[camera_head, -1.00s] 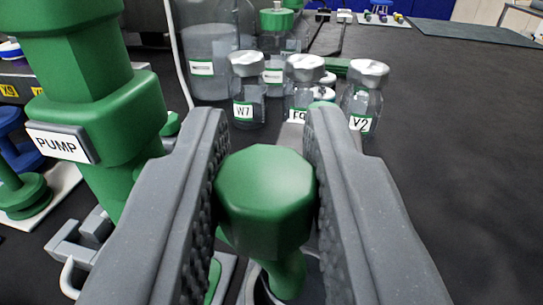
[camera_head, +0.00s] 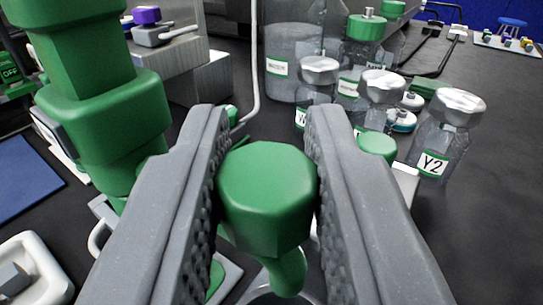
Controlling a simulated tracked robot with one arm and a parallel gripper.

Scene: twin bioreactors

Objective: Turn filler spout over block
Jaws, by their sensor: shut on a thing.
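My gripper (camera_head: 268,190) is shut on a green faceted knob (camera_head: 267,186) in the middle of the view, one ridged grey jaw on each side. Below the knob a curved green spout (camera_head: 287,272) bends down over a round rim at the bottom edge. The rest of the filler is mostly hidden by the jaws and knob. I cannot tell which thing is the block.
A thick green pump column (camera_head: 95,95) stands close on the left. Several lidded bottles, one labelled Y2 (camera_head: 432,135), stand behind and right of my jaws. A blue mat (camera_head: 28,180) lies at far left.

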